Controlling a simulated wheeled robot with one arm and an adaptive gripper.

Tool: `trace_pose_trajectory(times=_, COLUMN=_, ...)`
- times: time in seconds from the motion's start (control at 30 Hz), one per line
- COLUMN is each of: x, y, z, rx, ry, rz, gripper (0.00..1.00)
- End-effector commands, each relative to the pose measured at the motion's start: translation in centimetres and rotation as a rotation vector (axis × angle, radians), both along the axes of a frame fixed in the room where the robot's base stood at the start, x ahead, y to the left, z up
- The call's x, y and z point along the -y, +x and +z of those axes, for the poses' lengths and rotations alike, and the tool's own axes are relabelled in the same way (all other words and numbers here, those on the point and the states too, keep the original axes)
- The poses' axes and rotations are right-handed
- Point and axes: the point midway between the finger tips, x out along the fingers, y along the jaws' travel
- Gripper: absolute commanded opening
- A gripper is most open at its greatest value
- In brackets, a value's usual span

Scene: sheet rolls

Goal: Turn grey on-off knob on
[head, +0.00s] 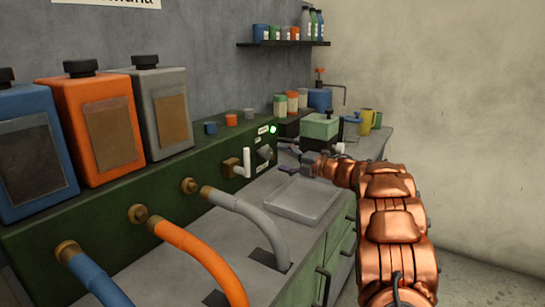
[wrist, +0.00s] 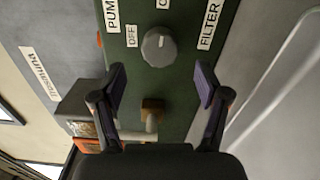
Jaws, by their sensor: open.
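The grey knob (wrist: 158,47) sits on a green panel (wrist: 178,90) in the wrist view, between an OFF label (wrist: 131,36) and a partly cut-off label at the top edge. It also shows in the head view as a small grey knob (head: 265,153). My gripper (wrist: 161,82) is open and empty, facing the panel. Its two fingertips lie below the knob in the wrist picture, one to each side, with no visible contact. In the head view my gripper (head: 287,158) is just right of the knob. The exact direction of the knob's pointer is hard to tell.
A brass valve with a white lever (head: 244,163) is close left of the knob. A shallow tray (head: 302,200) lies below my gripper. A green box (head: 320,126) stands behind. Grey, orange and blue hoses are at left.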

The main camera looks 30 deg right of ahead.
Motion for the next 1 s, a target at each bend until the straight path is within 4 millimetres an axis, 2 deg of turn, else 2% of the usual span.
trace_pose_trajectory(times=0.1, x=1.1, y=-2.0, z=0.0, rx=0.000, ry=0.000, rz=0.000, gripper=0.75)
trace_pose_trajectory(times=0.2, x=1.8, y=-3.2, z=0.0, rx=0.000, ry=0.000, rz=0.000, gripper=0.75)
trace_pose_trajectory(times=0.4, x=2.5, y=-4.7, z=-0.1, rx=-0.001, ry=-0.001, rz=0.001, gripper=0.75)
trace_pose_trajectory(times=1.0, x=2.6, y=-4.9, z=0.0, rx=0.000, ry=-0.001, rz=0.003, gripper=0.75)
